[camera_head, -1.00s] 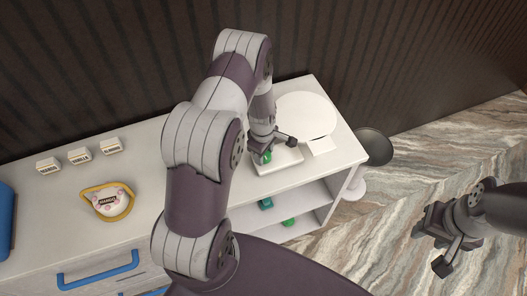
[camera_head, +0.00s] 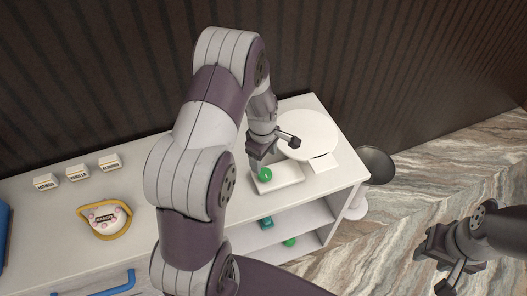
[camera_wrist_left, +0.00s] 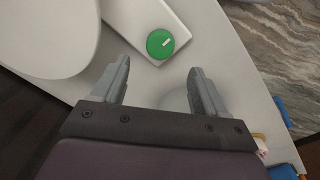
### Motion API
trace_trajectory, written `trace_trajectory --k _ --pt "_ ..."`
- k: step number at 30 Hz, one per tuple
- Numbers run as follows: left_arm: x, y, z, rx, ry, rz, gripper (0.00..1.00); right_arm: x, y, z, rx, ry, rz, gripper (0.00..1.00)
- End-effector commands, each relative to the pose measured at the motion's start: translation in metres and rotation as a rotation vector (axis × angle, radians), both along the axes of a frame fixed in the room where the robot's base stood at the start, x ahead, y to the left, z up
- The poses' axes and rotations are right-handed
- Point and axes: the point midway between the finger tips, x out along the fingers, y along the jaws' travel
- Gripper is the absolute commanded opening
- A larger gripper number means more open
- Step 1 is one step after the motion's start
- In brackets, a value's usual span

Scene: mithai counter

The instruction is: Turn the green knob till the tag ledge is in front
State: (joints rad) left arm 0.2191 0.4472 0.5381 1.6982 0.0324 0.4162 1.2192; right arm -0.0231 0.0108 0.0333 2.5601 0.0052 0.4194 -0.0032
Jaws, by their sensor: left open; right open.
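The green knob (camera_head: 265,174) sits on a white block-like base (camera_head: 287,181) on the counter. In the left wrist view the knob (camera_wrist_left: 160,43) is a green disc with a white mark pointing to its upper right. A round white turntable (camera_head: 307,134) lies behind the base, with a flat white ledge (camera_head: 324,163) at its front right edge. My left gripper (camera_head: 262,150) is open above and beside the knob, apart from it. In the left wrist view its fingers (camera_wrist_left: 157,85) are spread, with the knob beyond the tips. My right gripper (camera_head: 449,262) is open and empty off the counter's right side.
Three small labelled blocks (camera_head: 78,172) stand at the left back. A labelled white item with a yellow rim (camera_head: 104,218) lies in front of them. Shelves below hold a teal box (camera_head: 266,223) and a green item (camera_head: 289,242). A dark round stool (camera_head: 375,164) stands to the right.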

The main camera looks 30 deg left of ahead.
Motion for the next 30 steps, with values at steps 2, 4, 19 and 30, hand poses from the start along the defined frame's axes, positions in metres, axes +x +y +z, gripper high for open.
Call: trace_trajectory --k 2,4,19,30 --pt "0.000 0.000 0.016 0.001 -0.003 0.001 0.73 0.000 0.000 -0.007 0.000 0.000 0.000 0.43" --pt "-0.001 0.000 0.030 0.001 -0.003 0.001 0.73 0.000 0.000 -0.009 0.000 0.000 0.000 0.43" --pt "-0.002 0.000 0.049 -0.001 0.002 0.001 0.73 0.000 0.000 -0.010 0.000 0.000 0.000 0.43" --pt "-0.034 -0.009 0.046 0.010 0.030 -0.514 0.73 0.000 0.000 -0.010 0.000 0.000 0.000 0.43"
